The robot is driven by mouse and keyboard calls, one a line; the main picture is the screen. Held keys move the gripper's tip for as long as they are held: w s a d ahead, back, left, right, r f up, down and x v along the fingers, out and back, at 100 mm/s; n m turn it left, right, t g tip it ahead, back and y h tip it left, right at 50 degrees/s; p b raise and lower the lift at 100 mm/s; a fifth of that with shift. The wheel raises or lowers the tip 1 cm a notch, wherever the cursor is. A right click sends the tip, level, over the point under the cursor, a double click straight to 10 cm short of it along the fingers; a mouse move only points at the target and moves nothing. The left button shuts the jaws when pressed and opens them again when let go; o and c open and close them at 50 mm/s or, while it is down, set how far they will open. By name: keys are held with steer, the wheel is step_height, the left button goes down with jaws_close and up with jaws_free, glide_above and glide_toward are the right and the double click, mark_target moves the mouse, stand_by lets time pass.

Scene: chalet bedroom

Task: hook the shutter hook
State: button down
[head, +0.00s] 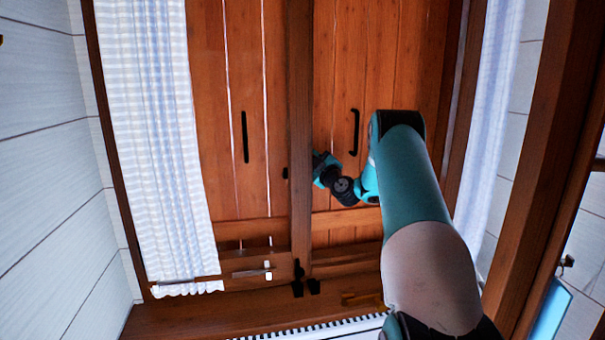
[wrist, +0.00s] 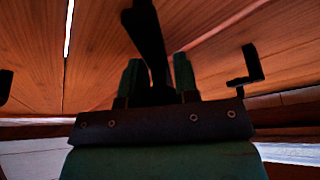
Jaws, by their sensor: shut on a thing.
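My gripper (head: 322,168) is at the right shutter (head: 380,60), close beside the dark central post. In the wrist view its two green fingers (wrist: 157,78) are closed on a dark bar, which looks like the shutter hook (wrist: 147,35). The bar runs up and away from between the fingers toward the wooden boards. Its far end is cut off by the top of the picture. In the head view the hook is hidden by my gripper. A small black fitting (head: 285,173) shows at the left edge of the post, on the left shutter (head: 207,100) side.
Black pull handles stand on the left shutter (head: 245,137) and right shutter (head: 355,133). The central post (head: 300,90) stands between the shutters. Striped curtains hang at left (head: 150,130) and right (head: 490,130). Black fittings (head: 298,282) sit at the post's foot, above the wooden sill (head: 200,315).

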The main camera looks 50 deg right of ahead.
steer(key=n+b, duration=0.1)
steer(key=b, duration=0.1)
steer(key=f+n+b, duration=0.1)
steer(key=b, duration=0.2)
steer(key=shift+w+a+n+y+b, duration=0.2)
steer(key=shift+n+y+b, duration=0.1)
steer(key=shift+n+y, duration=0.1)
steer(key=c, duration=0.8)
jaws_free()
steer(key=shift+c, duration=0.2)
steer(key=shift+s, duration=0.1)
steer(key=shift+s+a+f+b, duration=0.1)
steer(key=shift+s+f+b, duration=0.05)
steer(key=shift+s+b, duration=0.15)
steer(key=r+b+v, duration=0.1)
steer(key=b+v, duration=0.7)
steer(key=v, duration=0.8)
steer(key=shift+s, duration=0.4)
